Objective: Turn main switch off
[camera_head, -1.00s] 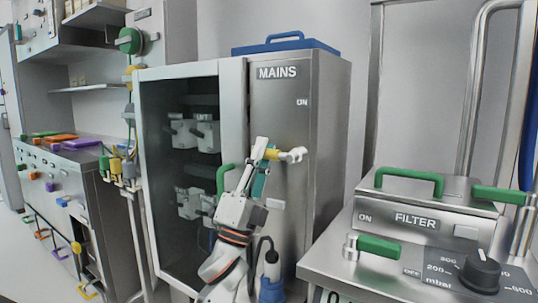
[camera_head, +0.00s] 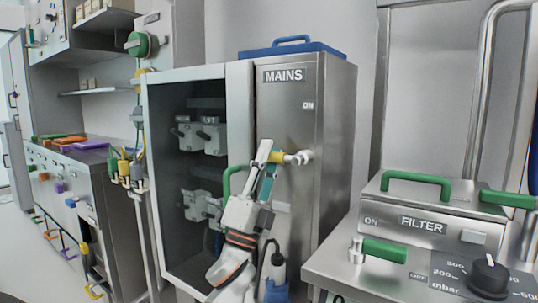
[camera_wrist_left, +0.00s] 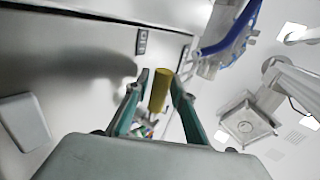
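The main switch is a yellow handle (camera_head: 279,158) on a silver pivot (camera_head: 300,157), on the front of the MAINS cabinet (camera_head: 290,120). The handle points left, roughly level, below the "ON" label (camera_head: 308,105). My left gripper (camera_head: 266,161) is at the handle's free end. In the left wrist view, the yellow handle (camera_wrist_left: 159,90) lies between the two fingers of the left gripper (camera_wrist_left: 157,82). The fingers stand apart, with a clear gap on the left; contact on the right cannot be told. My right gripper is not in view.
A green handle (camera_head: 229,181) is on the cabinet close to my left arm. A blue-handled lid (camera_head: 292,47) tops the cabinet. The FILTER unit (camera_head: 421,205), with green handles and a black knob (camera_head: 487,277), stands at right. A bench (camera_head: 85,170) is at left.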

